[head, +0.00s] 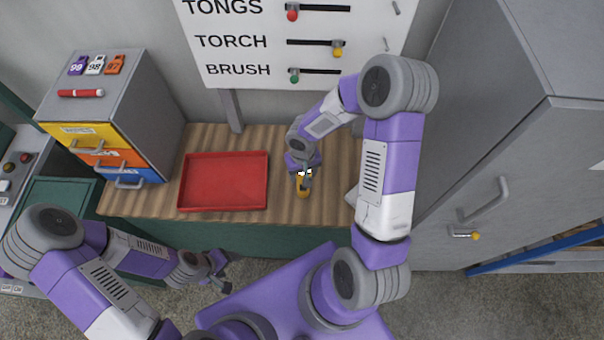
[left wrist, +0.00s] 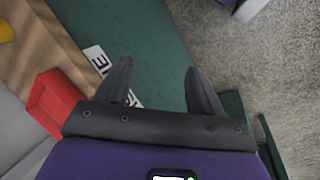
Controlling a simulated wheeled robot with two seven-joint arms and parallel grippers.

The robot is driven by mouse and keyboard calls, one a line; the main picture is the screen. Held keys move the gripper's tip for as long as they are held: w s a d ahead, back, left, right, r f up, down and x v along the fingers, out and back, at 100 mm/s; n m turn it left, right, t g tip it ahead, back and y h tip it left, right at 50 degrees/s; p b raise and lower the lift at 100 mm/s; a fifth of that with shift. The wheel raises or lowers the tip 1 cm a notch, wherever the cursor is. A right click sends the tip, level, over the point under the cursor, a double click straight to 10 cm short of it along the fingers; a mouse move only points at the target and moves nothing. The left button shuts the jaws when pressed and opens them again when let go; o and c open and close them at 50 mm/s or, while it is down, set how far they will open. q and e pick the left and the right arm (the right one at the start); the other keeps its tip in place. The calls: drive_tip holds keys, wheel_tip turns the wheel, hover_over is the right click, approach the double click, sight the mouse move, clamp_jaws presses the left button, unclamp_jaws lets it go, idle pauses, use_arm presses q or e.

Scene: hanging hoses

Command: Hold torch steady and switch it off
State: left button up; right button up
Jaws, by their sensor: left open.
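An orange-yellow torch (head: 302,189) is on the wooden bench, right of the red tray. My right gripper (head: 303,174) is at its upper end and hides part of it; I cannot tell whether the fingers are closed on it. A small white patch shows there. My left gripper (head: 222,272) is open and empty, low in front of the bench; its two spread fingers also show in the left wrist view (left wrist: 158,80). On the white wall board (head: 235,62), the TORCH row has a yellow knob (head: 337,53) towards the right end of its slot.
The red tray (head: 184,196) is empty on the bench (head: 285,150). A drawer cabinet (head: 165,100) with padlocks and a red marker on top stands left. A grey cabinet (head: 500,140) with handles stands right. The board's TONGS and BRUSH knobs sit at the left of their slots.

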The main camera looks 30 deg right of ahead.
use_arm(q)
drive_tip(key=s+f+n+g, duration=0.1)
drive_tip(key=s+n, duration=0.1)
drive_tip(key=s+d+n+g, duration=0.1)
drive_tip(key=s+n, duration=0.1)
drive_tip(key=s, duration=0.1)
drive_tip(key=s+d+f+n+g+h, duration=0.1)
drive_tip(key=s+g, duration=0.1)
drive_tip(key=shift+s+f+n, duration=0.2)
drive_tip(key=shift+f+n, duration=0.1)
drive_tip(key=shift+n, duration=0.1)
drive_tip(key=c, duration=1)
drive_tip(key=s+d+n+g+h, duration=0.1)
drive_tip(key=s+d+n, duration=0.1)
drive_tip(key=shift+s+r+n+g+h, duration=0.1)
drive_tip(key=shift+n+g+h, duration=0.2)
clamp_jaws()
drive_tip(key=w+d+r+n+t+h, duration=0.25)
drive_tip(key=d+r+n+h, duration=0.35)
drive_tip(key=d+n+h, duration=0.75)
drive_tip(key=w+a+n+t+y, duration=0.1)
drive_tip(key=w+a+n+t, duration=0.1)
drive_tip(key=w+n+t, duration=0.5)
drive_tip(key=n+t, duration=0.1)
drive_tip(key=n, duration=0.4)
drive_tip(key=shift+w+r, duration=0.2)
drive_tip(key=shift+r, duration=0.2)
drive_tip(key=shift+n, duration=0.25)
